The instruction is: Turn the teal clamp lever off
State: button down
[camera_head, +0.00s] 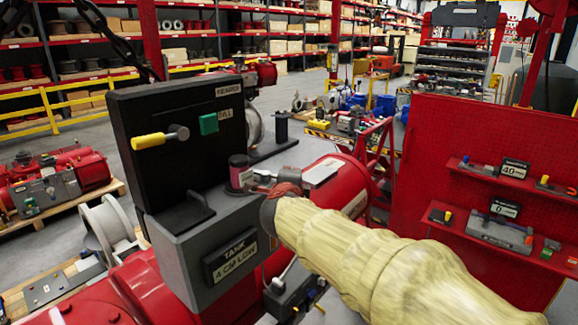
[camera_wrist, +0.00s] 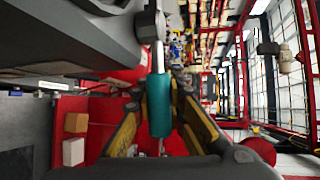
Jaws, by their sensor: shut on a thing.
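The teal clamp lever (camera_wrist: 160,106) shows in the wrist view as a teal cylindrical grip on a bright metal rod (camera_wrist: 157,55). The rod runs up to the grey housing at the top of that view. My gripper (camera_wrist: 160,88) has its yellow-and-black fingers on both sides of the teal grip and is shut on it. In the head view my gripper (camera_head: 284,190) is beside the grey valve unit (camera_head: 205,245), at the end of my pale sleeved arm. I cannot make out the teal grip in the head view; my gripper and arm seem to hide it.
A black panel with a yellow-handled lever (camera_head: 160,137) and a green block (camera_head: 208,123) stands left of my gripper. A dark red cylinder (camera_head: 239,170) is close by. A red pegboard stand (camera_head: 420,180) with shelves stands at the right. Open floor shows at far left.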

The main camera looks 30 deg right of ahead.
jog(key=shift+s+a+f+m+g+h+p, duration=0.2)
jog(key=shift+s+m+g+h+p, duration=0.25)
jog(key=shift+m+g+h+p, duration=0.4)
jog(key=shift+h, duration=0.25)
jog(key=c, duration=1.7)
grip_release()
jog(key=shift+r, duration=0.1)
jog(key=shift+c, duration=0.2)
jog(key=v, duration=1.2)
jog(key=shift+s, duration=0.1)
